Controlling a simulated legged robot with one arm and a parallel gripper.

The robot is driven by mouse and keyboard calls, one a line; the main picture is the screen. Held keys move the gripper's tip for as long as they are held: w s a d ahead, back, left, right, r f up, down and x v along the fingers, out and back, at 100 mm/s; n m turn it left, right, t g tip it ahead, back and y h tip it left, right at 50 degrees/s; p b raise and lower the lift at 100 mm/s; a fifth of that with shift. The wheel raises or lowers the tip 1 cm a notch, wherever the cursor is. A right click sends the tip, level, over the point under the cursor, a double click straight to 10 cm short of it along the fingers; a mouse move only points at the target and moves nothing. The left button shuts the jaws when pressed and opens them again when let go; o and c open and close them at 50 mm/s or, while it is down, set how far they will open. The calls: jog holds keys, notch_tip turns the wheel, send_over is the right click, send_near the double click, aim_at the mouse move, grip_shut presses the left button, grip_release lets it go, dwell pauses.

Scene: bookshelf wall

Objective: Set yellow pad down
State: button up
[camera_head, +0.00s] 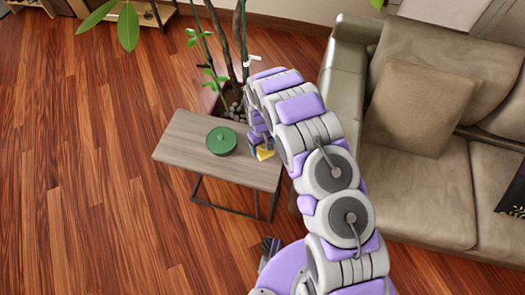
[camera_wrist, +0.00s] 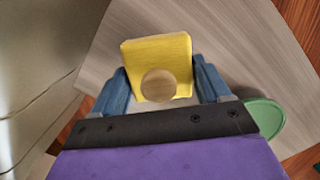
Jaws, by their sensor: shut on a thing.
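The yellow pad (camera_wrist: 157,55) is held between the two blue fingers of my gripper (camera_wrist: 161,88) in the wrist view. My gripper is shut on it. In the head view the yellow pad (camera_head: 265,154) shows as a small patch beside my gripper (camera_head: 258,146), over the right part of the small grey wooden table (camera_head: 190,136). In the wrist view the grey tabletop (camera_wrist: 230,40) lies behind and below the pad. I cannot tell whether the pad touches the tabletop. My arm hides part of the table's right end.
A round green container (camera_head: 221,141) stands on the table, left of the pad. A beige sofa (camera_head: 420,195) is on the right, close to my arm. A potted plant (camera_head: 235,60) stands behind the table. Open wooden floor (camera_head: 90,170) lies to the left.

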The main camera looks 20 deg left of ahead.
aim_at(263, 151)
notch_tip(263, 151, down, 4)
jog(key=shift+s+r+b, duration=0.1)
jog(key=shift+r+b, duration=0.1)
jog(key=shift+b, duration=0.4)
jog(key=shift+r, duration=0.1)
jog(key=o, duration=0.9)
jog(key=r+p, duration=0.1)
jog(key=r, duration=0.2)
jog(key=r+p, duration=0.1)
jog(key=r, duration=0.3)
jog(key=w+a+r+p, duration=0.1)
jog(key=r, duration=0.3)
jog(key=shift+w+r, duration=0.1)
jog(key=shift+r, duration=0.35)
